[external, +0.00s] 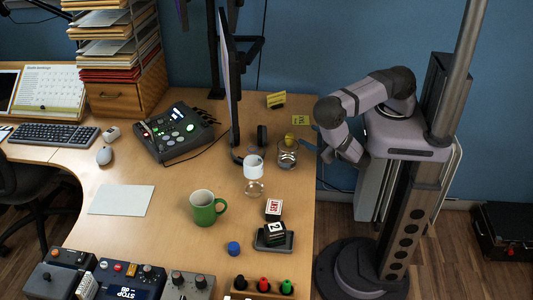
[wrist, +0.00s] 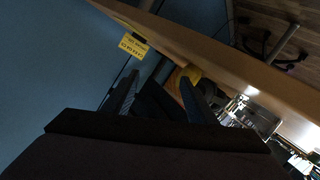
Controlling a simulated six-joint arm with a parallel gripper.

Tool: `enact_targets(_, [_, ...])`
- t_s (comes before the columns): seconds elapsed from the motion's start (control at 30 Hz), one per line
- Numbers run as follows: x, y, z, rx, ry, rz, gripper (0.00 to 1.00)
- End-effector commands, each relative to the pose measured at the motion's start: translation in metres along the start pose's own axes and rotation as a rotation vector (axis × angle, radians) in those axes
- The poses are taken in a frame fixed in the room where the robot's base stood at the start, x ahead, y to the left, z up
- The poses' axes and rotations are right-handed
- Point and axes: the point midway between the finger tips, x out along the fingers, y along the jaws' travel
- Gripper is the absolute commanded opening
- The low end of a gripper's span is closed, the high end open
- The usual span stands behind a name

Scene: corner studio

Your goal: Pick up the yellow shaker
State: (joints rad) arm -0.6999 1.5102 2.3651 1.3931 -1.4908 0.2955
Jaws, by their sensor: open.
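A small yellow object (external: 289,139), which appears to be the yellow shaker, shows at the top of a clear glass jar (external: 287,156) near the table's right edge. I cannot tell whether it is in the jar or behind it. My gripper (external: 328,153) is just right of the jar, beyond the table edge, apart from the yellow object. In the dark wrist view my two fingers (wrist: 158,78) are spread with nothing held between them. A yellow-orange patch (wrist: 190,73) shows by the right fingertip, partly hidden; I cannot tell what it is.
A yellow note (external: 301,120) and a yellow item (external: 276,100) are behind the jar. A white-topped glass container (external: 253,168), monitor (external: 229,80) and green mug (external: 205,208) stand left. Black-and-white blocks (external: 274,210) are in front. Bare table lies around the mug.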

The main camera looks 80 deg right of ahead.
Motion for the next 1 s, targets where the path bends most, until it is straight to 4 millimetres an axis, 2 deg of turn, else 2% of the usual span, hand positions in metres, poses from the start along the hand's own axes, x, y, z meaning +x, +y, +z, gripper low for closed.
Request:
enact_targets(0.13, [0.0, -0.022, -0.004, 0.208, 0.05, -0.096, 0.52])
enact_targets(0.33, [-0.002, -0.037, -0.009, 0.373, 0.07, -0.176, 0.52])
enact_targets(0.67, [-0.001, -0.04, -0.01, 0.406, 0.071, -0.191, 0.52])
enact_targets(1.0, [0.016, -0.042, -0.011, 0.404, 0.069, -0.186, 0.52])
